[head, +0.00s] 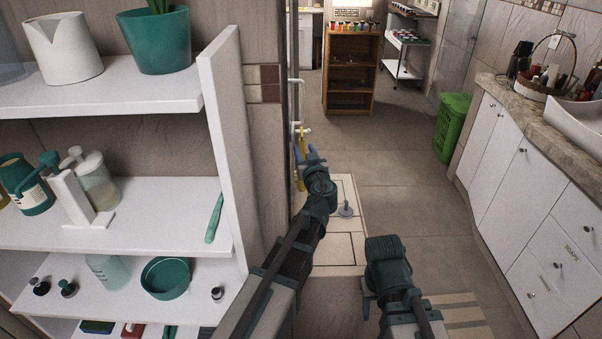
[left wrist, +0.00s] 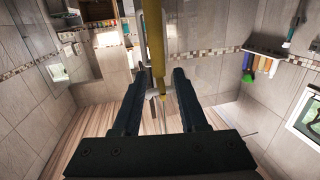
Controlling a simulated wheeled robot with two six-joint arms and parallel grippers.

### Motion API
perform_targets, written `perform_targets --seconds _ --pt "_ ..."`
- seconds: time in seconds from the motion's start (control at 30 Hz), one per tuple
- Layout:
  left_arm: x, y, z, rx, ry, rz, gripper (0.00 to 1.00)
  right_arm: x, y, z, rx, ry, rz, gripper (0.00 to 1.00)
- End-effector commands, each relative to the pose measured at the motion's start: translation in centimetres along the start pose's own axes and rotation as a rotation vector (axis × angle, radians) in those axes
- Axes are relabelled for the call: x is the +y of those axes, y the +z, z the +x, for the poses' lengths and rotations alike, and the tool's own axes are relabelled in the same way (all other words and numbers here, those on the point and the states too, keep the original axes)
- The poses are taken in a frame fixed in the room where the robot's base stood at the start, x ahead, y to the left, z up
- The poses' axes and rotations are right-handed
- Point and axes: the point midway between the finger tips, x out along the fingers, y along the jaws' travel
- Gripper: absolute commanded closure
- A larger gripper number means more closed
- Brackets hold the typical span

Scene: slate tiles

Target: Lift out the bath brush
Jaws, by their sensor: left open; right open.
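A long yellow handle, which I take for the bath brush (head: 301,143), stands upright by the wall edge beyond the shelf in the head view. My left gripper (head: 304,154) is at its lower part. In the left wrist view the yellow handle (left wrist: 158,45) comes down from the top between the two fingers of my open left gripper (left wrist: 159,76). The fingers are apart; I cannot tell whether either touches the handle. A brush head is not clearly visible. My right gripper (head: 367,290) is low in the middle, empty and away from the brush; its fingers are mostly hidden.
A white shelf unit (head: 225,130) with bottles and bowls stands close on the left. A white cabinet (head: 530,195) lines the right. A green basket (head: 451,128) and wooden rack (head: 351,72) are farther back.

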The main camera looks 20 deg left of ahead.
Motion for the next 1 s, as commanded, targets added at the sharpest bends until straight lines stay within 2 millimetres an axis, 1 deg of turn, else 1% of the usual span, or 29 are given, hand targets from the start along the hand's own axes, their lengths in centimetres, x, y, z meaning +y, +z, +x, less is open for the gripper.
perform_targets --seconds 0.17,0.3,0.43,0.5,0.67,0.7,0.77,0.9,0.93,1.0 --pt "0.2 0.2 1.2 0.000 0.000 0.000 0.58 0.0 0.0 0.3 0.000 0.000 0.000 0.50" --pt "0.3 0.6 3.2 0.000 -0.002 0.000 0.58 -0.1 0.0 0.7 0.000 0.000 0.000 0.50" --pt "0.3 0.5 4.9 0.000 0.000 0.000 0.58 -0.1 0.0 0.7 0.000 0.000 0.000 0.50" --pt "0.3 0.4 5.2 0.000 0.000 0.000 0.58 -0.1 0.0 0.7 0.000 0.000 0.000 0.50" --pt "0.2 0.4 5.2 0.000 0.000 0.000 0.58 -0.1 0.0 0.7 0.000 0.000 0.000 0.50" --pt "0.2 0.4 5.2 0.000 0.000 0.000 0.60 -0.1 0.0 0.7 0.000 0.000 0.000 0.50" --pt "0.2 0.4 5.1 0.000 0.000 0.000 0.71 -0.1 0.0 0.7 0.000 0.000 0.000 0.50" --pt "0.2 0.4 5.1 0.000 0.000 0.000 0.96 -0.1 0.0 0.7 0.000 0.000 0.000 0.50" --pt "0.2 0.4 5.1 0.000 0.000 0.000 1.00 -0.1 0.0 0.7 0.000 0.000 0.000 0.50" --pt "0.2 0.4 5.1 0.000 0.000 0.000 1.00 -0.1 0.0 0.7 0.000 0.000 0.000 0.50"
